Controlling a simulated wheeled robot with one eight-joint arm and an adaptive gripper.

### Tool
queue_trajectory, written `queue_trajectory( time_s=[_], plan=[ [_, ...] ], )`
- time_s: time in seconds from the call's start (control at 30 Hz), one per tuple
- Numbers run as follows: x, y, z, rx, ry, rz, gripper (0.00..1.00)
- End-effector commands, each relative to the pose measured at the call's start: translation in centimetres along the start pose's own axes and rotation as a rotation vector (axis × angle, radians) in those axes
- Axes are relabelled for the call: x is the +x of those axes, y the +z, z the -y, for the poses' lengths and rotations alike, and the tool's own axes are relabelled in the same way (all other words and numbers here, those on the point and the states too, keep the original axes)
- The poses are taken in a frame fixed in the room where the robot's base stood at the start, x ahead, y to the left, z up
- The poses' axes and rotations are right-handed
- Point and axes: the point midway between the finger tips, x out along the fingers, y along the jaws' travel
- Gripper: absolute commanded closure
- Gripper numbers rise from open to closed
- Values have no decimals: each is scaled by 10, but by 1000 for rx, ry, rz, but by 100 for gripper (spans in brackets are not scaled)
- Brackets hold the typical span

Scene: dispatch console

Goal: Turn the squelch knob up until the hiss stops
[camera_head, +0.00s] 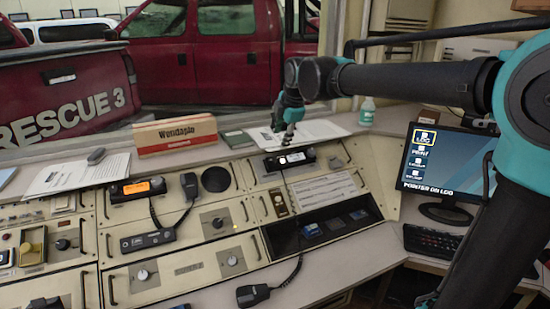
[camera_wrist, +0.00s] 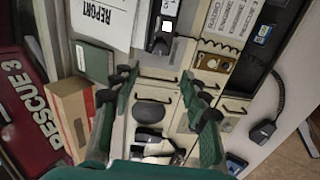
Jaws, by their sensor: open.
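No label that I can read marks the squelch knob. My gripper (camera_head: 288,127) hangs above the console's back edge, over a radio with a white display (camera_head: 290,160). In the wrist view my gripper (camera_wrist: 158,78) has its fingers spread, with nothing between them but console below.
A radio with an orange display (camera_head: 138,190) and a corded handset (camera_head: 188,186) are at left. A monitor (camera_head: 440,168) is at right. A microphone (camera_head: 252,295) lies in front.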

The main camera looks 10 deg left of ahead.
Motion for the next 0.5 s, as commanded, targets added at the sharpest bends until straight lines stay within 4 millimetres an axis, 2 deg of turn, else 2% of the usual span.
queue_trajectory(
  time_s=[0.1, 0.5],
  plan=[
    [25, 0, 0, 1, 0, 0, 54],
    [101, 1, 0, 2, 0, 0, 54]
  ],
)
